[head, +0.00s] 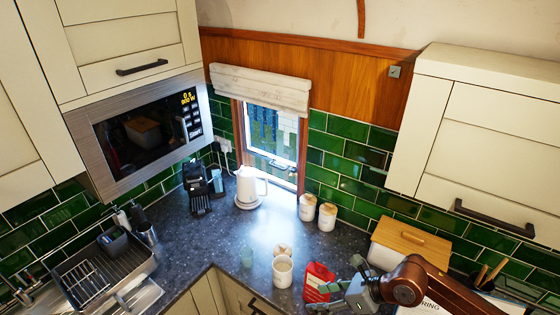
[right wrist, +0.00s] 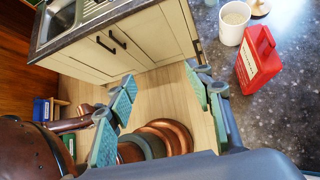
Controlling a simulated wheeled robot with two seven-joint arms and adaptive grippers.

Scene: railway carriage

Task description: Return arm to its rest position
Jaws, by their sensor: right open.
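My right arm comes in from the lower right in the head view. My right gripper (head: 338,297) is at the counter's front edge, just right of a red carton (head: 316,280). In the right wrist view the gripper (right wrist: 160,100) has its green-padded fingers spread apart with nothing between them. Wooden floor and my own round base show below and between the fingers. The red carton (right wrist: 260,57) stands on the counter to the right of the fingers, apart from them. My left gripper is in neither view.
An open white canister (head: 282,272) stands left of the carton. A bread bin (head: 408,245) stands behind my right arm. The counter's middle (head: 225,235) is clear.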

